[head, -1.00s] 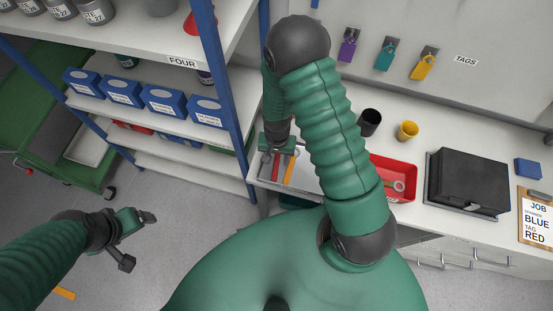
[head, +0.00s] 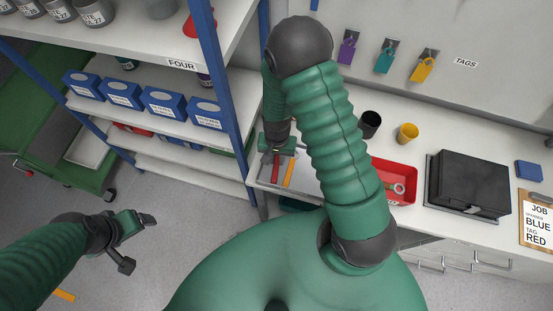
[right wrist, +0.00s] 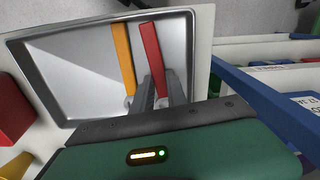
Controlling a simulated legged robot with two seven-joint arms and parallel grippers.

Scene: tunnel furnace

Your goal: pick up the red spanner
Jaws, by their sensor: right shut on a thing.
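The red spanner (head: 275,171), seen as a flat red bar, lies at the metal tray (head: 309,180) on the bench. In the right wrist view the red spanner (right wrist: 151,54) runs away from my fingers, beside the orange bar (right wrist: 123,52). My right gripper (head: 276,155) points down over the tray. In the right wrist view the right gripper (right wrist: 161,88) has its two fingers shut on the near end of the red spanner. I cannot tell any lift off the tray floor. My left gripper (head: 138,240) is open and empty above the floor.
A red bin (head: 395,170) with a spanner in it, black cup (head: 370,122), yellow cup (head: 407,132) and black box (head: 468,183) stand on the bench. A blue-post shelf (head: 230,110) stands close left of the tray. Tags hang on the wall.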

